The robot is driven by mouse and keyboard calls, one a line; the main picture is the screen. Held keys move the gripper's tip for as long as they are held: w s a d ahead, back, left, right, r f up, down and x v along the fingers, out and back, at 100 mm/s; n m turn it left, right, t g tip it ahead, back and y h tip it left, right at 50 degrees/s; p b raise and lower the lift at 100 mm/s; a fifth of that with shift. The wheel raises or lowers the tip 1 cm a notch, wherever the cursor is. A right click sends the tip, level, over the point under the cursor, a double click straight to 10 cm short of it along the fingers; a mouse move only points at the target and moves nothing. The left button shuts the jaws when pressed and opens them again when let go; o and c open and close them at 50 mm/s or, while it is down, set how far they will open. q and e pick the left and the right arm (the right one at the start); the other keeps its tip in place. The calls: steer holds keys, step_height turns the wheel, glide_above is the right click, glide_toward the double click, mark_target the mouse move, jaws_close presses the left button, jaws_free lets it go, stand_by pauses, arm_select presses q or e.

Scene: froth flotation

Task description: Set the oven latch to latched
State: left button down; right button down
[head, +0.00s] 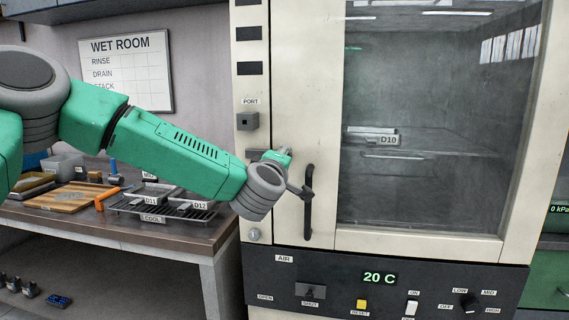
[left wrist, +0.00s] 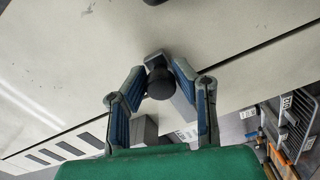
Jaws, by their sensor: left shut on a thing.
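The oven (head: 385,240) has a cream frame and a large window, and its door looks shut. My left gripper (head: 284,154) is at the door's left edge, just left of the black door handle (head: 309,205); its fingers are mostly hidden there. In the left wrist view the two fingers (left wrist: 160,80) are closed around the round black knob of the oven latch (left wrist: 160,84). A grey latch piece sits beyond the knob, close to the seam between door and frame. The latch's exact setting cannot be told. My right gripper is not in view.
A table (head: 120,235) at left holds a rack (head: 165,210) with D11 and D12 trays, an orange-handled hammer (head: 108,195) and a board. A D10 tray (head: 373,137) is behind the oven window. The control panel (head: 340,285) below reads 20 C.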

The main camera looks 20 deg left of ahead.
arm_select(q)
steer(key=shift+a, duration=0.1)
steer(key=c, duration=1.4)
jaws_free()
steer(key=shift+o, duration=0.5)
steer(key=shift+a, duration=0.1)
steer(key=s+d, duration=0.1)
steer(key=s, duration=1)
steer(key=shift+s+d, duration=0.4)
